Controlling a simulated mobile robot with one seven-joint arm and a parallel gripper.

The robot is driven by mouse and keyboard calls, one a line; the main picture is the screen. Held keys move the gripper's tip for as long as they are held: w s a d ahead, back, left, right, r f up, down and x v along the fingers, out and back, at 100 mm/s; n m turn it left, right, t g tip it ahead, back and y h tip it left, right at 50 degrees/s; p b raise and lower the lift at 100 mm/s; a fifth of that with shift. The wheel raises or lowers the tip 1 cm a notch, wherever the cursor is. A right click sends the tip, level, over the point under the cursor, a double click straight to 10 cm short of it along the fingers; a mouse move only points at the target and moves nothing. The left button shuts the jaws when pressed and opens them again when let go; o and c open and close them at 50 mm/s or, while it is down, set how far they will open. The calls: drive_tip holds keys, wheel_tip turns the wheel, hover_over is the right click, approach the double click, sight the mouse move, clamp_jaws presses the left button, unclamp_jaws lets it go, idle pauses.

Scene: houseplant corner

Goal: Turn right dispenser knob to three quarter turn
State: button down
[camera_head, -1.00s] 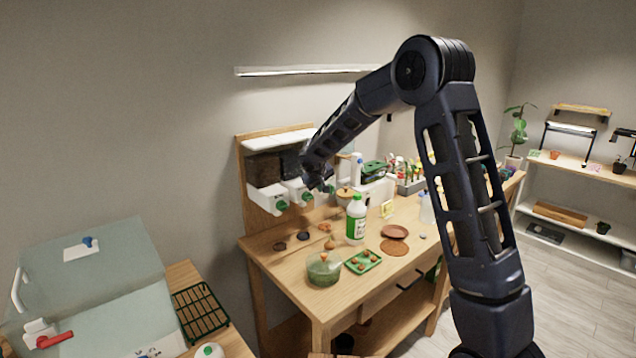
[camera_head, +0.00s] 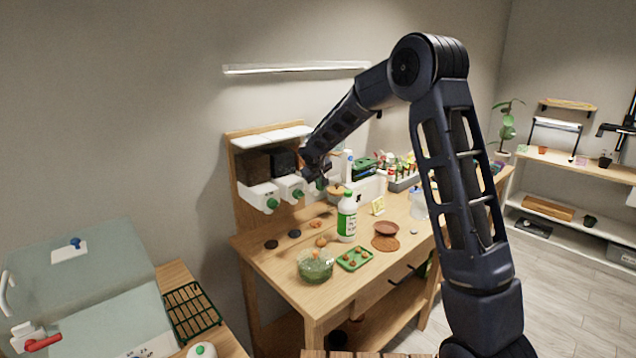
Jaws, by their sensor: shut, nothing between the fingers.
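The dispenser has white outlets with green knobs on a wooden back board at the left end of the bench. The right dispenser knob (camera_head: 321,185) is partly hidden by my gripper (camera_head: 316,179). My gripper is shut and empty, right at this knob; I cannot tell whether it touches it. The knob's turn angle is too small to read. The middle knob (camera_head: 298,194) and the left knob (camera_head: 272,203) show clear of the gripper.
A white and green bottle (camera_head: 347,218) stands on the wooden bench (camera_head: 283,268) in front of the dispensers. A white lamp bar (camera_head: 296,68) is on the wall above.

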drive_tip(key=shift+w+d+r+g+y, duration=0.3)
drive_tip(key=shift+w+d+g+y, duration=0.1)
drive_tip(key=shift+g+y, duration=0.45)
idle(0.6)
drive_tip(key=w+d+m+g+y, duration=0.1)
drive_tip(key=g+y, duration=0.1)
drive_tip(key=w+d+m+g+y, duration=0.1)
drive_tip(key=g+y, duration=0.2)
drive_tip(key=w+d+m+g+y, duration=0.1)
drive_tip(key=g+y, duration=0.2)
drive_tip(key=shift+w+d+f+y, duration=0.25)
drive_tip(key=shift+w+d+f, duration=0.05)
drive_tip(key=shift+f, duration=0.1)
idle(0.5)
drive_tip(key=shift+w+d+f, duration=0.1)
drive_tip(key=shift+f, duration=0.05)
idle(0.5)
drive_tip(key=shift+r, duration=0.95)
